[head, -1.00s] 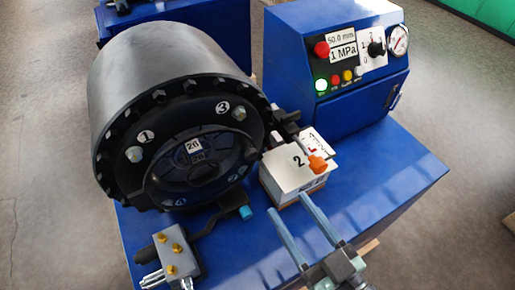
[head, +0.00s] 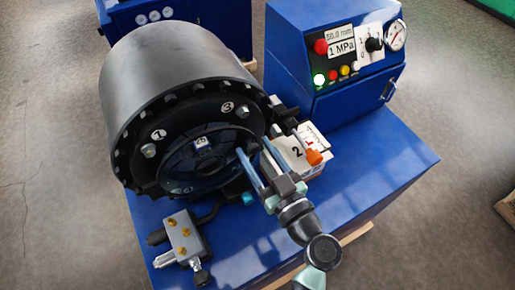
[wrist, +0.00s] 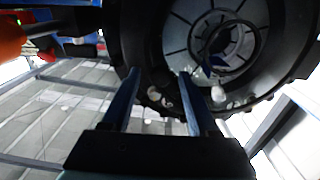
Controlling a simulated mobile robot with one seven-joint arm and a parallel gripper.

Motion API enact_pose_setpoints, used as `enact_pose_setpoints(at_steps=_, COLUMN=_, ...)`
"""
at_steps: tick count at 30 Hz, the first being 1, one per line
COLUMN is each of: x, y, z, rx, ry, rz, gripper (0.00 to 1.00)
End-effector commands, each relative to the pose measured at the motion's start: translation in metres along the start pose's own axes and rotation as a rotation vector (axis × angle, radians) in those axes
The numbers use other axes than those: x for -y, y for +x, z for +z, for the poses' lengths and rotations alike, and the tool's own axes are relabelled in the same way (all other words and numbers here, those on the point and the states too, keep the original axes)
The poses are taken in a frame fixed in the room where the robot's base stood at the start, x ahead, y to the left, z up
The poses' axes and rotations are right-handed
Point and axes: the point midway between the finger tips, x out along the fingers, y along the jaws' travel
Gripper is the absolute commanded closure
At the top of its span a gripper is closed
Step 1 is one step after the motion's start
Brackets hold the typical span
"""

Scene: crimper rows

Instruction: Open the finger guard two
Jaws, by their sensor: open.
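The white plate marked 2 (head: 295,152) sits on a small box at the right of the black crimper head, partly hidden behind my gripper. An orange knob (head: 314,157) is at its right side. An orange shape (wrist: 10,38) at the left edge of the wrist view looks like this knob. My gripper (head: 252,146) is open and empty, its two blue fingers pointing at the lower right of the crimper head's front face. In the wrist view the fingers (wrist: 157,74) stand apart before the dark round opening. I cannot tell if they touch anything.
The black crimper head (head: 180,70) fills the left of the blue bench (head: 375,185). A blue control box (head: 340,85) with buttons and a gauge stands behind right. A metal valve block (head: 182,235) sits at the front left. The bench's right part is clear.

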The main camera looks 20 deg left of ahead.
Motion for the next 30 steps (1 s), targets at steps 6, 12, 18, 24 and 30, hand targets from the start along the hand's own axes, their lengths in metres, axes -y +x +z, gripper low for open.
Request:
enact_pose_setpoints(at_steps=6, x=0.0001, y=-0.0001, z=0.0001, rx=0.0, ry=0.0, rz=0.0, gripper=0.52)
enact_pose_setpoints(at_steps=12, x=0.0001, y=-0.0003, z=0.0, rx=0.0, ry=0.0, rz=0.0, gripper=0.88)
enact_pose_setpoints(at_steps=18, x=0.0001, y=-0.0004, z=0.0, rx=0.0, ry=0.0, rz=0.0, gripper=1.0)
enact_pose_setpoints(at_steps=24, x=0.0001, y=-0.0004, z=0.0, rx=0.0, ry=0.0, rz=0.0, gripper=1.0)
enact_pose_setpoints(at_steps=30, x=0.0001, y=-0.0004, z=-0.0001, rx=0.0, ry=0.0, rz=0.0, gripper=1.0)
